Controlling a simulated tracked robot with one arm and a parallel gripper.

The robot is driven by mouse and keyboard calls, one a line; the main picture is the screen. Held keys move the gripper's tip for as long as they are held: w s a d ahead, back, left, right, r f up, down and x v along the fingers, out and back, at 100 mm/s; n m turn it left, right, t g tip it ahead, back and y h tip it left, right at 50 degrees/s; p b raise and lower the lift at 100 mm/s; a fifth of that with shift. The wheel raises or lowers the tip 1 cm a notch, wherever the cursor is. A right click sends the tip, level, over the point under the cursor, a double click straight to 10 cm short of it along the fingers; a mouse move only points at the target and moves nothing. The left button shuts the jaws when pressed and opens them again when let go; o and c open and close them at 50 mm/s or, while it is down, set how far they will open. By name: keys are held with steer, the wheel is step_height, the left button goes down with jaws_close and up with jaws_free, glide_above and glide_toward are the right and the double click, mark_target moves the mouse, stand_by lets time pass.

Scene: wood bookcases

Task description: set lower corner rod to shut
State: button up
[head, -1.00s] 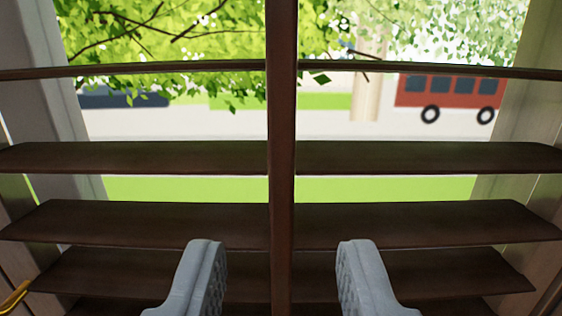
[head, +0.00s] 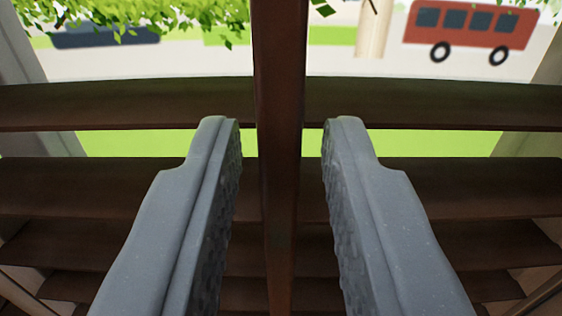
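A dark brown vertical rod (head: 281,60) runs from top to bottom through the middle of the head view, in front of dark wooden slats (head: 120,190). The slats are tilted so that gaps show between the upper ones. My gripper (head: 280,128) is open, with one grey finger on each side of the rod. A gap shows between the rod and each finger, and nothing is held. The lower part of the rod shows between the fingers. Whether the fingertips reach as far as the rod's depth is hard to tell.
Pale frame posts stand at the left (head: 28,55) and right (head: 548,65) edges. Through the gaps I see grass, a road, a red bus (head: 468,28) and a dark car (head: 105,36) outside. The slats lie close behind the rod.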

jaws_close()
steer(key=shift+w+r+p, duration=0.2)
steer(key=shift+r+p, duration=0.1)
steer(key=shift+r, duration=0.5)
steer(key=shift+w+r+p, duration=0.2)
steer(key=shift+r+p, duration=0.15)
steer(key=shift+r, duration=0.5)
steer(key=shift+w+r+p, duration=0.2)
steer(key=shift+r+p, duration=0.1)
steer(key=shift+r, duration=0.5)
steer(key=shift+o, duration=1.5)
jaws_free()
steer(key=shift+w, duration=0.1)
steer(key=shift+o, duration=0.3)
steer(key=shift+f, duration=0.1)
steer(key=shift+f, duration=0.1)
steer(key=s, duration=1.3)
steer(key=shift+s+p, duration=0.3)
steer(key=shift+s, duration=0.1)
